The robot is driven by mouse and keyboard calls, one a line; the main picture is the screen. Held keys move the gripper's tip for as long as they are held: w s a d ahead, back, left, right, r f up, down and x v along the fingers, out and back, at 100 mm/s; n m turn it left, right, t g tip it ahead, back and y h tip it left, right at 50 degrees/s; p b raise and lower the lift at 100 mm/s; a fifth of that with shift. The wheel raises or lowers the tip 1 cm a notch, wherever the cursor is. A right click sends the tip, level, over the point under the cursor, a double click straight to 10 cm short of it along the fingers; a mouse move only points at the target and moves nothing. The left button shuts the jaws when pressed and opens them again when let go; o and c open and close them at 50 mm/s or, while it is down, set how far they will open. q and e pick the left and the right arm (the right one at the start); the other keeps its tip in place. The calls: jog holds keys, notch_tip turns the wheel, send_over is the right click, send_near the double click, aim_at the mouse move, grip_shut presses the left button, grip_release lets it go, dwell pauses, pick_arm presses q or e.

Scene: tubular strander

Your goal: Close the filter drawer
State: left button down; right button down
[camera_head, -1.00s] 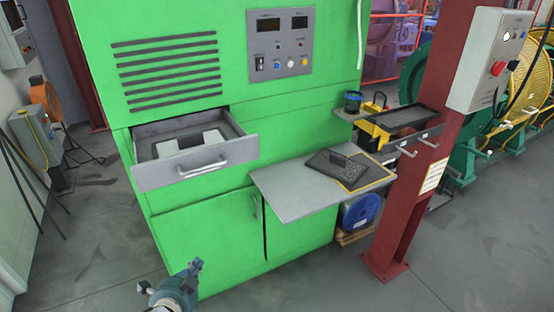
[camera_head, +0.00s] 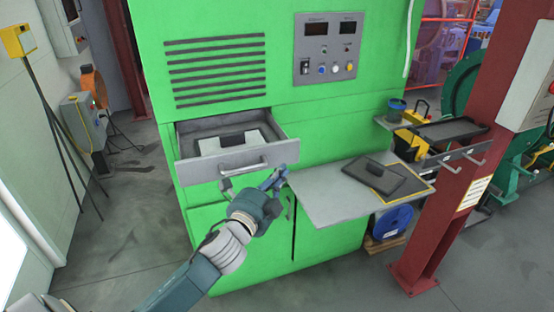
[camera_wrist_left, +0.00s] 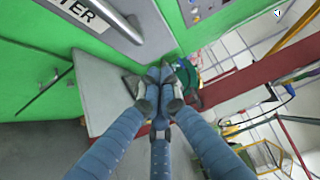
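The filter drawer (camera_head: 222,165) is a grey drawer standing open from the green cabinet. Its front carries a metal bar handle (camera_head: 243,168). Inside lies a light filter panel with a dark grip (camera_head: 231,139). In the left wrist view the drawer front, its handle (camera_wrist_left: 110,22) and the end of a label reading "TER" show at the upper left. My left gripper (camera_head: 277,179) is just below and right of the drawer front, apart from the handle. Its fingers (camera_wrist_left: 160,76) come together with nothing visible between them. My right gripper is out of view.
A grey shelf (camera_head: 325,205) sticks out to the right of the drawer, close to my gripper, with a dark filter panel (camera_head: 390,175) on it. A red post (camera_head: 455,200) stands further right. The floor at left is open.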

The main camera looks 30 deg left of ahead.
pick_arm(q)
jog(key=w+a, duration=0.1)
jog(key=w+a+p, duration=0.1)
jog(key=w, duration=0.1)
jog(key=shift+a+r, duration=0.1)
jog(key=shift+a, duration=0.1)
jog(key=shift+w+a, duration=0.15)
jog(key=shift+a, duration=0.2)
jog(key=shift+w, duration=0.1)
